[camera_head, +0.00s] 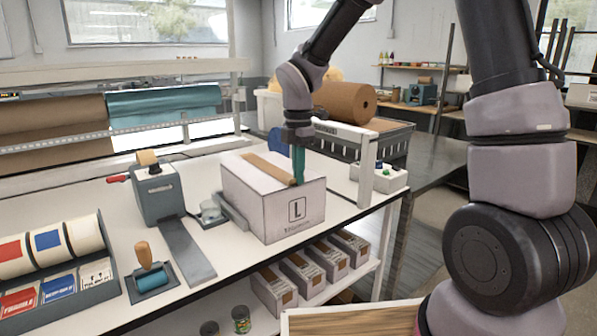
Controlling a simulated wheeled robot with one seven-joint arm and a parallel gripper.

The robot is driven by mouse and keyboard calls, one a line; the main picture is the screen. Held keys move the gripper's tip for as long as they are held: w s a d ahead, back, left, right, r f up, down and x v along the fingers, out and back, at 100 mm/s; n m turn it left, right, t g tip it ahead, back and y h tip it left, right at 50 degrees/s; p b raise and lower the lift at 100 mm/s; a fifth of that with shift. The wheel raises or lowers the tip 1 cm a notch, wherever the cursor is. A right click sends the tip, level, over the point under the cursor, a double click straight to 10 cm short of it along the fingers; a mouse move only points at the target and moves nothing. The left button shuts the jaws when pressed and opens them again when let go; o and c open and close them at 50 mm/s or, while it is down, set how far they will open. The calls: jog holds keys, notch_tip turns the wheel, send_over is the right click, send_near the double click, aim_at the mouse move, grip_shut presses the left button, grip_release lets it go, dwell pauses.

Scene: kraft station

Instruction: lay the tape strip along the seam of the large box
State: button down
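The large box (259,209) is white, marked with an "L" on its front face, and stands upright on the white workbench. A brown tape strip (265,167) lies on its top, running from the back edge toward the front right. My gripper (298,177) points down over the front end of the strip, at the box's top front edge. Its teal fingers look close together at the strip's end. I cannot tell whether they hold the strip, and the contact point is too small to make out.
A grey tape dispenser (157,193) with a long plate stands left of the box. A wooden-handled roller (151,271) and a rack of label rolls (50,250) are farther left. Several small boxes (318,262) fill the shelf below. A grey crate (372,143) stands behind.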

jog(key=c, duration=1)
grip_release()
jog(key=shift+r, duration=2.25)
jog(key=shift+d, duration=0.1)
jog(key=s+d+r+m+t+y, duration=0.1)
jog(key=s+d+r+m+t, duration=0.2)
jog(key=s+d+r+m, duration=0.4)
jog(key=s+d+r+m+t+y, duration=0.1)
jog(key=s+d+r+m+t, duration=0.3)
jog(key=m, duration=1.7)
jog(key=s+d+r, duration=0.4)
jog(key=d, duration=0.4)
jog(key=shift+s+m, duration=0.2)
jog(key=shift+m, duration=0.1)
